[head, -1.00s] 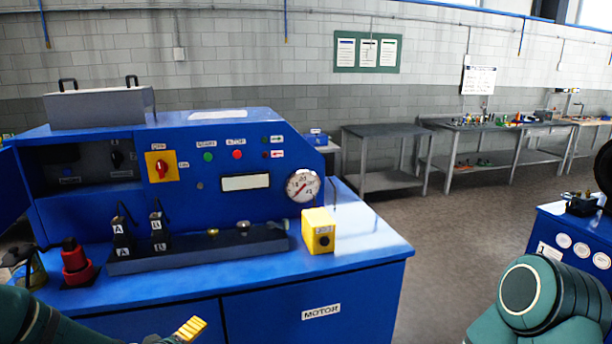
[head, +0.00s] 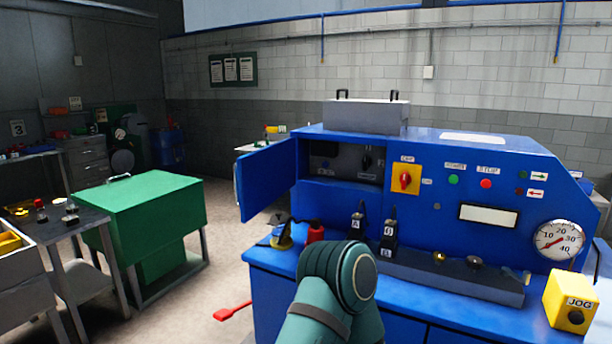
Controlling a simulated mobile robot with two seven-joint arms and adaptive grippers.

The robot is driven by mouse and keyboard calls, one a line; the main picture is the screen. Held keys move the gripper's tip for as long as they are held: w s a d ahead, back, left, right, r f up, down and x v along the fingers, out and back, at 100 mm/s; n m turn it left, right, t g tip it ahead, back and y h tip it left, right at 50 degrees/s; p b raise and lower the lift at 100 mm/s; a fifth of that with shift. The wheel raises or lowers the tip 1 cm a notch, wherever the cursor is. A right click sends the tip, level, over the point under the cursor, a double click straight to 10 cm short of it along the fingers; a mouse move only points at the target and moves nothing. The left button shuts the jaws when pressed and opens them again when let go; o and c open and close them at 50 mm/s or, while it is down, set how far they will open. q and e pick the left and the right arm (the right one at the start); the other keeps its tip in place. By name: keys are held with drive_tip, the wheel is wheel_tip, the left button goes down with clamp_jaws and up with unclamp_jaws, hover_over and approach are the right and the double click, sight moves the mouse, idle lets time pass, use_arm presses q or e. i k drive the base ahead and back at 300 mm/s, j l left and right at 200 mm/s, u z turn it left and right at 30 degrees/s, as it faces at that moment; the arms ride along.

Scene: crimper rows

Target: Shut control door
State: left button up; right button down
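The control door (head: 267,180) is a blue panel on the left side of the blue machine (head: 470,155). It stands wide open, swung out to the left. The grey recess (head: 340,160) behind it is exposed, with a dark knob (head: 365,161) inside. A teal link of one of my arms rises at the bottom centre, in front of the bench and below and to the right of the door. It covers part of the bench top. It is apart from the door in the picture. Neither gripper shows.
A red plunger-like part (head: 315,233) and black levers (head: 358,222) stand on the bench below the recess. The yellow JOG box (head: 571,301) is at the right. A green cabinet (head: 150,208) stands at the left, with open floor (head: 222,262) between it and the machine.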

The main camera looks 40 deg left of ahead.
sight(262, 176)
drive_tip(key=k+j, duration=0.1)
drive_tip(key=j, duration=0.5)
drive_tip(key=k+j, duration=0.1)
drive_tip(key=j, duration=0.5)
drive_tip(key=k+j, duration=0.1)
drive_tip(key=j, duration=0.5)
drive_tip(key=k+j, duration=0.1)
drive_tip(key=j, duration=0.5)
drive_tip(key=k+j, duration=0.1)
drive_tip(key=j, duration=0.5)
drive_tip(key=k+j+u, duration=0.1)
drive_tip(key=j, duration=0.5)
drive_tip(key=u, duration=0.4)
drive_tip(key=i, duration=0.05)
